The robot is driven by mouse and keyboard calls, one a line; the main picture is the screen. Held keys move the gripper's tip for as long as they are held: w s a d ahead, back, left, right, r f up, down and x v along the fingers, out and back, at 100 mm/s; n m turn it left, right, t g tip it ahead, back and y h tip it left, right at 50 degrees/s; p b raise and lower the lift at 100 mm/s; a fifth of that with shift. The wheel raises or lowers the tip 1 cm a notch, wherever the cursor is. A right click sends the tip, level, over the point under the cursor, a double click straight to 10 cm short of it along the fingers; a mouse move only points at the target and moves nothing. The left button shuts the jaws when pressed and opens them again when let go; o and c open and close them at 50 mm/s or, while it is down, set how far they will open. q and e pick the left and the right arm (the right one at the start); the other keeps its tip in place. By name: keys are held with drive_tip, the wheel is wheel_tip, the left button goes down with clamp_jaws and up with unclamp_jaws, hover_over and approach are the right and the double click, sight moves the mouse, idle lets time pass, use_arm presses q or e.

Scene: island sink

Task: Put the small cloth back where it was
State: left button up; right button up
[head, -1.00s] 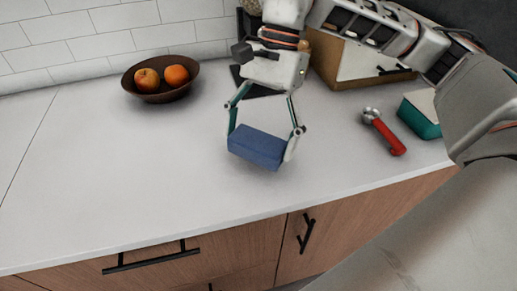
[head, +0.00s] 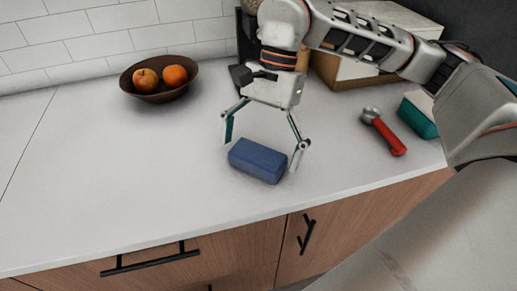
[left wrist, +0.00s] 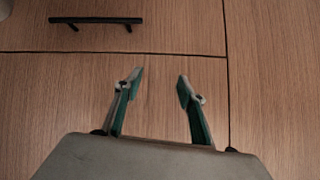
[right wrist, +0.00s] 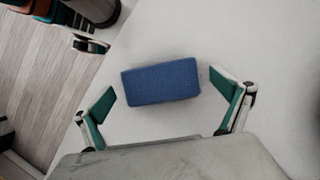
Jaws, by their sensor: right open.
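The small cloth is a blue folded block (head: 258,161) that lies on the white countertop near its front edge. It also shows in the right wrist view (right wrist: 161,82), between the finger pads with a gap on each side. My right gripper (head: 262,149) is open around the cloth, with its fingers apart from it. My left gripper (left wrist: 159,80) shows only in its own wrist view, open and empty in front of wooden cabinet fronts.
A brown bowl (head: 158,95) with two fruits stands at the back left. A red-handled tool (head: 384,133) and a teal-sided box (head: 418,118) lie to the right. A larger box (head: 360,71) stands behind my right arm. The counter's left part (head: 110,180) is clear.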

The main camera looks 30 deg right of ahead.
drive_tip(key=p+v, duration=0.1)
drive_tip(key=v, duration=1.1)
